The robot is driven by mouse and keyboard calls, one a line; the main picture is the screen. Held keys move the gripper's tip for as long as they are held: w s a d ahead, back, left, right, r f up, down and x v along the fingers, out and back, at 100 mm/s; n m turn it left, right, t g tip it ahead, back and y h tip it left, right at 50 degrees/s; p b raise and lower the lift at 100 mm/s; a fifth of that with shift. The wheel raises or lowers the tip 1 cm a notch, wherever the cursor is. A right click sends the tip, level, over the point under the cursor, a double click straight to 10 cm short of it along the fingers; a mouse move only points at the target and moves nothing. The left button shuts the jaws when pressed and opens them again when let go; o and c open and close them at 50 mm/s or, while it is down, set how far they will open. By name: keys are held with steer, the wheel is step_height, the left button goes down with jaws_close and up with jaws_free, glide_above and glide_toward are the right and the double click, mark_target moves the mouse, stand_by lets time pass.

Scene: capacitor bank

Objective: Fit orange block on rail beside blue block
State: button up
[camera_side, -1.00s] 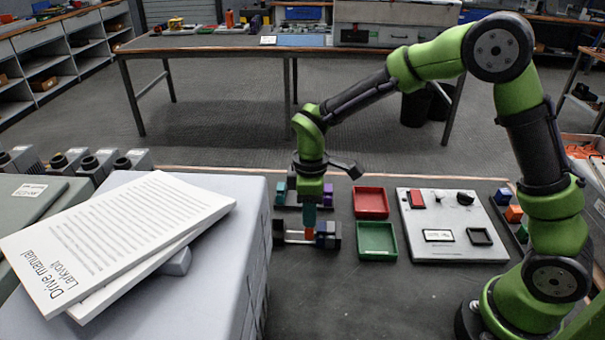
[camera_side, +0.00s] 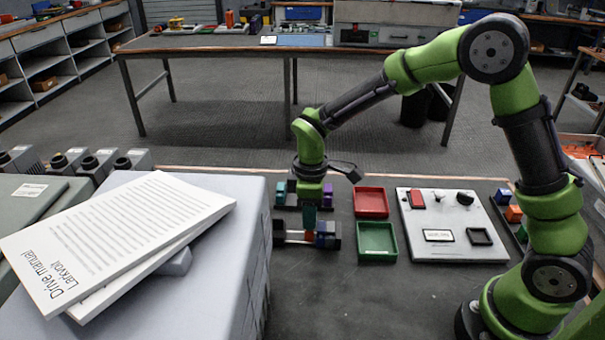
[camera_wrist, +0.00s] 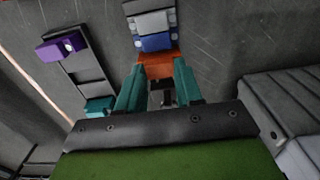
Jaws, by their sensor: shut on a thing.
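My gripper (camera_side: 309,228) has teal fingers and is shut on the orange block (camera_side: 309,237) at the front rail (camera_side: 292,238). The blue block (camera_side: 321,235) sits on that rail just right of the orange block. In the wrist view my gripper (camera_wrist: 160,74) has the orange block (camera_wrist: 161,64) between its fingertips, with the blue block (camera_wrist: 156,42) right beside it. The fingers partly hide the orange block. I cannot tell whether it is fully seated or touching the blue block.
A second rail behind holds a teal block (camera_side: 281,190) and a purple block (camera_side: 328,189). A red tray (camera_side: 371,203), a green tray (camera_side: 377,241) and a white control panel (camera_side: 451,225) stand to the right. A grey case (camera_side: 225,260) with manuals stands to the left.

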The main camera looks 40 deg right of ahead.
steer(key=shift+f, duration=0.3)
steer(key=shift+f, duration=0.2)
steer(key=shift+f, duration=0.5)
stand_by(1.2)
steer(key=o, duration=1.1)
steer(key=shift+c, duration=0.2)
steer(key=shift+r, duration=4)
